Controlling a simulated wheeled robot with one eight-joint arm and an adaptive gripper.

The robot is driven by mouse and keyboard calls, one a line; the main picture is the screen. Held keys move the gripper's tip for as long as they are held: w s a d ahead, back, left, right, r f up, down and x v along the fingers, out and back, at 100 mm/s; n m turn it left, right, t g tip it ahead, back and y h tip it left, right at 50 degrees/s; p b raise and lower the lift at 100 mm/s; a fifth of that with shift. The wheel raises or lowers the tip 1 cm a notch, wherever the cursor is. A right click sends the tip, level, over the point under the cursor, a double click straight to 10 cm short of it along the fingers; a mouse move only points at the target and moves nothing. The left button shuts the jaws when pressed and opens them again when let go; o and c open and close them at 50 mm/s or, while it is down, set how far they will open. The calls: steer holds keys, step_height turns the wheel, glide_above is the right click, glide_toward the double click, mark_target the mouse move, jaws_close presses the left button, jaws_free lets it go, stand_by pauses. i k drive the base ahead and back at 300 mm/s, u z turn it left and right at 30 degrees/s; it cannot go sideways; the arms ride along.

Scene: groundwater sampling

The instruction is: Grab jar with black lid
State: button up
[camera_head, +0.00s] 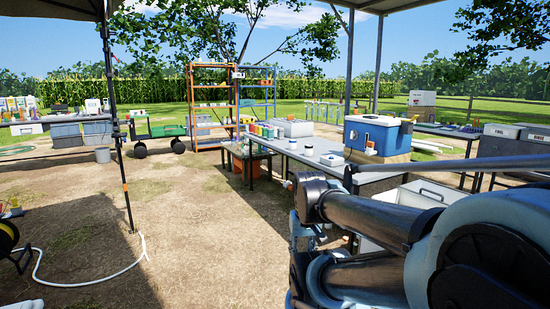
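I cannot make out a jar with a black lid for certain. A row of small jars or bottles (262,130) in several colours stands at the far end of the long grey table (318,168), too small to tell their lids apart. Small pale and dark items (292,144) sit nearer on the same table, also too small to identify. My arm fills the lower right and hides the table's near part. My gripper's fingers do not show.
A blue and white cooler (378,136) and a white tray (332,159) are on the table. An orange shelf (211,105) and a green cart (157,130) stand behind. A canopy pole (119,140) and white hose (90,284) are left. The dirt ground between is open.

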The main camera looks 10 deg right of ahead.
mark_target(308, 149)
steer(key=u, duration=0.05)
steer(key=k, duration=0.2)
steer(key=u, duration=0.5)
steer(key=i, duration=1)
steer(key=z, duration=0.45)
steer(key=i, duration=1)
steer(key=z, duration=1.05)
steer(key=i, duration=0.75)
steer(key=z, duration=0.65)
steer(key=i, duration=0.6)
steer(key=u, duration=0.05)
